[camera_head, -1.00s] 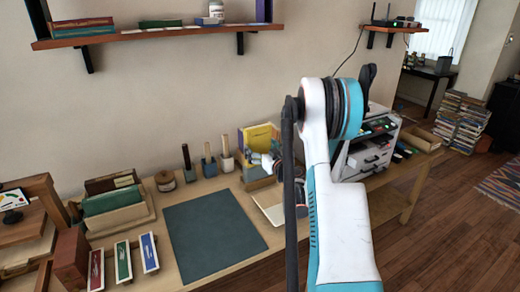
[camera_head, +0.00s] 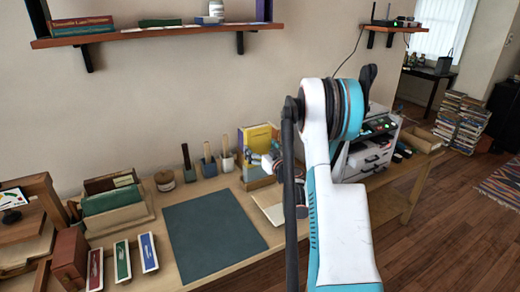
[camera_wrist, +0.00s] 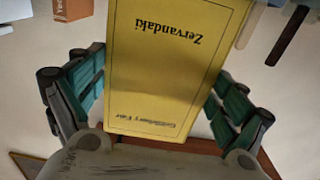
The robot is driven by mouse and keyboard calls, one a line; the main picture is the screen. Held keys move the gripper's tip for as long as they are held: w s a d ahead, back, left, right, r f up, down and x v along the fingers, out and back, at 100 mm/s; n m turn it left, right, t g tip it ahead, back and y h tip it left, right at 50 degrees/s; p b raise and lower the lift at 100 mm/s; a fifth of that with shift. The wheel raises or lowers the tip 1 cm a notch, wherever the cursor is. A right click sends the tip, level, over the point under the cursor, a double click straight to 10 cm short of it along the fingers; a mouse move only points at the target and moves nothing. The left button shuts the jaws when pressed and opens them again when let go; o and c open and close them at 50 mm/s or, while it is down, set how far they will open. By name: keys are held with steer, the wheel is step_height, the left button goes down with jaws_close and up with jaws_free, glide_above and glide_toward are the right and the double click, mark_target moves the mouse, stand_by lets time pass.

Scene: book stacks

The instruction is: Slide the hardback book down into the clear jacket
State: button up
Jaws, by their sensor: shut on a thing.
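The yellow hardback book (camera_wrist: 172,75) fills the middle of the wrist view, its printed cover facing the camera and its lettering upside down. My gripper (camera_wrist: 160,92) has its teal finger pads on both sides of the book and is shut on it. In the head view the book (camera_head: 256,140) stands upright at the back of the bench, and my gripper (camera_head: 270,162) is at its front, partly hidden by my arm. I cannot make out the clear jacket for certain; the book's lower part is hard to read there.
A dark green mat (camera_head: 215,237) lies clear on the bench. Wooden-handled tools (camera_head: 208,165) stand left of the book. A white machine (camera_head: 368,150) stands to the right, behind my arm. A wall shelf (camera_head: 155,34) hangs above.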

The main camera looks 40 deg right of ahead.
mark_target(259, 139)
steer(key=shift+f+b, duration=0.6)
steer(key=shift+f, duration=0.55)
steer(key=shift+f, duration=1.7)
steer(key=o, duration=1.2)
step_height(259, 139, up, 10)
steer(key=shift+f, duration=0.1)
